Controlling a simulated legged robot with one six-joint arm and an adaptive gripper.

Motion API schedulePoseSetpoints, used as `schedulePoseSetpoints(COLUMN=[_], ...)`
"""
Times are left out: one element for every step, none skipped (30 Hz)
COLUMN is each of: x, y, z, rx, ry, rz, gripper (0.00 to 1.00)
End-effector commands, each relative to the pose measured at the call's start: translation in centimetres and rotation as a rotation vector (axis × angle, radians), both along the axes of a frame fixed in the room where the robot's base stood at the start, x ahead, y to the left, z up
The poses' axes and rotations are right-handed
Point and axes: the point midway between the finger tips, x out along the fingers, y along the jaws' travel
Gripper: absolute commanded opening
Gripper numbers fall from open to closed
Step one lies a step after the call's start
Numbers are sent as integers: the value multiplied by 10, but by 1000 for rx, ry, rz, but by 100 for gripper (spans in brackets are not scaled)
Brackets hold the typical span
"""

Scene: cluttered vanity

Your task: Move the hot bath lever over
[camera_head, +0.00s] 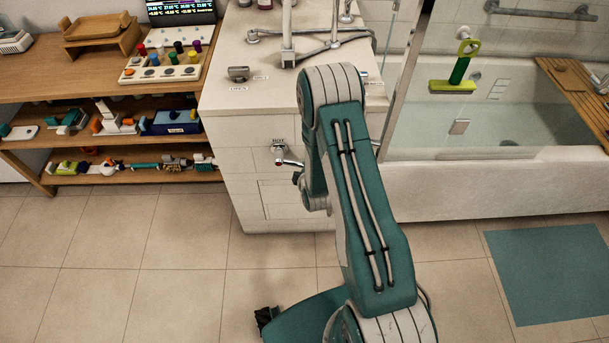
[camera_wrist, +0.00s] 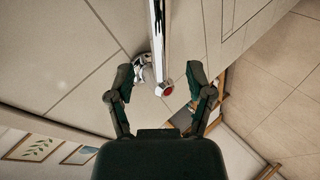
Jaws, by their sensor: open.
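The hot bath lever (camera_head: 291,163) is a chrome valve on the white cabinet front, below a small HOT label (camera_head: 278,140), with a red mark and a short handle pointing right. In the wrist view the lever (camera_wrist: 165,88) shows its red end, with the chrome valve body beside it on the left. My gripper (camera_wrist: 160,78) is open, one finger on each side of the lever's red end in the picture. I see no clear contact, and the depth gap cannot be told. In the head view my arm hides most of the gripper.
The counter (camera_head: 225,95) above carries taps and a small grey box. A wooden shelf unit (camera_head: 60,85) with many small items stands at the left. The bathtub (camera_head: 500,190) is at the right, with a teal mat (camera_head: 550,275) before it. Tiled floor is clear at the left.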

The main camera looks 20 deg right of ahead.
Motion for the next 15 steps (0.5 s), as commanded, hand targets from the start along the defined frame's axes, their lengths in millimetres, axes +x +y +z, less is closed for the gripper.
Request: schedulePoseSetpoints(x=[-9, -14, -21, -25, -29, -34, -37, -40, -43, -45, -46, -47, -48, -48, -48], y=[1, 1, 2, 3, 3, 4, 4, 4, 5, 5, 5, 5, 5, 5, 5], z=[6, 9, 13, 16, 18, 22, 23, 25, 27, 28, 29, 30, 30, 30, 30], rx=[0, 0, 0, -1, -1, -1, -1, -1, -1, -1, -1, -1, -1, -1, -1], ry=[1, 1, 0, 1, 1, -1, 1, 1, 0, 0, -1, -1, -1, -1, -1], rz=[0, 0, 0, 1, 1, 0, 1, 1, 1, 1, 1, 1, 1, 1, 1], gripper=[67, 67, 67, 67, 67, 67, 67, 67, 67, 67, 67, 67, 67, 67, 67])
